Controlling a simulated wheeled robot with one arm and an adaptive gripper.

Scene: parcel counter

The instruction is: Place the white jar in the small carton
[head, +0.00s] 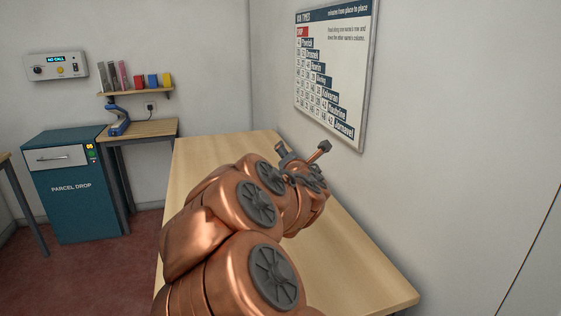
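My gripper (303,150) is over the wooden counter (215,152), toward its far right side near the wall. Its two dark fingers stand apart, and I see nothing between them. I see neither the white jar nor the small carton in the head view. My copper arm covers much of the middle of the counter, so things behind it are hidden.
A timetable board (335,65) hangs on the right wall. A teal parcel drop cabinet (72,190) stands at the left, beside a small table (150,130) with a blue device (118,122). A shelf (135,94) holds coloured items. The counter's visible parts look bare.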

